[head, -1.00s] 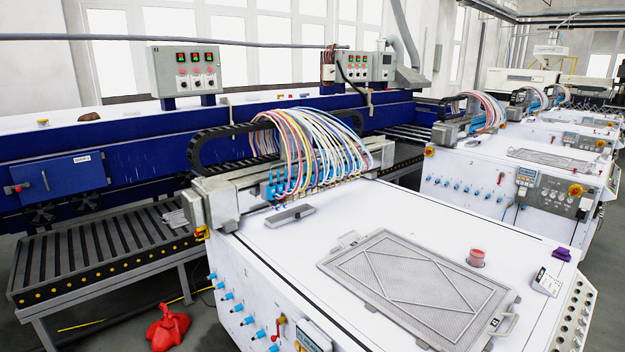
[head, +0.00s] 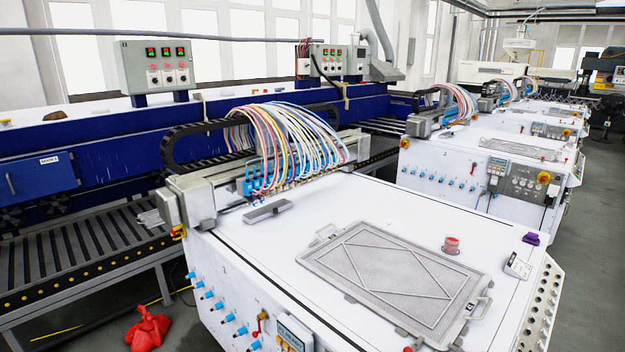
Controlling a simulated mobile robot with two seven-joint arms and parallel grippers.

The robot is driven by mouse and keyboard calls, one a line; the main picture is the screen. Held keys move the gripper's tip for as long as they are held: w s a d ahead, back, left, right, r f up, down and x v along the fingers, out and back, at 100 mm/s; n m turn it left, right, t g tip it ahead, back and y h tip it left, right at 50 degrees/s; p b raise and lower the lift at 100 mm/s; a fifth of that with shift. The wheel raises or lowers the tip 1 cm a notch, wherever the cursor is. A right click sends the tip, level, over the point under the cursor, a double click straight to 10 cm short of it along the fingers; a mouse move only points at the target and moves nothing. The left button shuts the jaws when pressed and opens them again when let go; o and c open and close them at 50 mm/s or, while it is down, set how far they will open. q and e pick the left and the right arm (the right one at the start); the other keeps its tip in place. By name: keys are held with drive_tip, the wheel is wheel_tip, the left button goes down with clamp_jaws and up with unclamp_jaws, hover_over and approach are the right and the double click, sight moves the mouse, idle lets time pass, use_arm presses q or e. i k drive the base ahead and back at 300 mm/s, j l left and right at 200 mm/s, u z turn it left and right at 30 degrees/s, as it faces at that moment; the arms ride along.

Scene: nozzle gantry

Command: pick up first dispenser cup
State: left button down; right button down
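A small red cup with a pinkish top (head: 451,245) stands upright on the white table top (head: 400,205), just behind the grey plate. It is the only cup-like thing that I can make out; its label, if any, is too small to read. The nozzle gantry (head: 265,172), with several coloured hoses and a row of nozzles, spans the table's left end. Neither of my grippers shows in the head view.
A grey framed plate with handles (head: 395,275) covers much of the table's front. A purple piece (head: 531,238) and a small tilted display (head: 517,266) sit near the right edge. A red bag-like object (head: 148,328) lies on the floor. The aisle at right (head: 598,220) is clear.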

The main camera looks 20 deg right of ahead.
sight(451, 243)
drive_tip(key=z, duration=1.8)
drive_tip(key=u, duration=0.8)
drive_tip(key=k+l+u, duration=0.1)
drive_tip(key=l+u, duration=0.2)
drive_tip(key=l, duration=0.15)
drive_tip(key=k+l+u, duration=0.15)
drive_tip(key=l+u, duration=0.45)
drive_tip(key=u, duration=0.15)
drive_tip(key=k+l+u, duration=0.15)
drive_tip(key=u, duration=0.3)
drive_tip(key=k+l+u, duration=0.2)
drive_tip(key=l+u, duration=0.25)
drive_tip(key=k+u, duration=0.15)
drive_tip(key=u, duration=0.3)
drive_tip(key=k+l+u, duration=0.15)
drive_tip(key=u, duration=0.3)
drive_tip(key=k+u, duration=0.4)
drive_tip(key=k+l+u, duration=0.15)
drive_tip(key=u, duration=0.2)
drive_tip(key=k+u, duration=0.65)
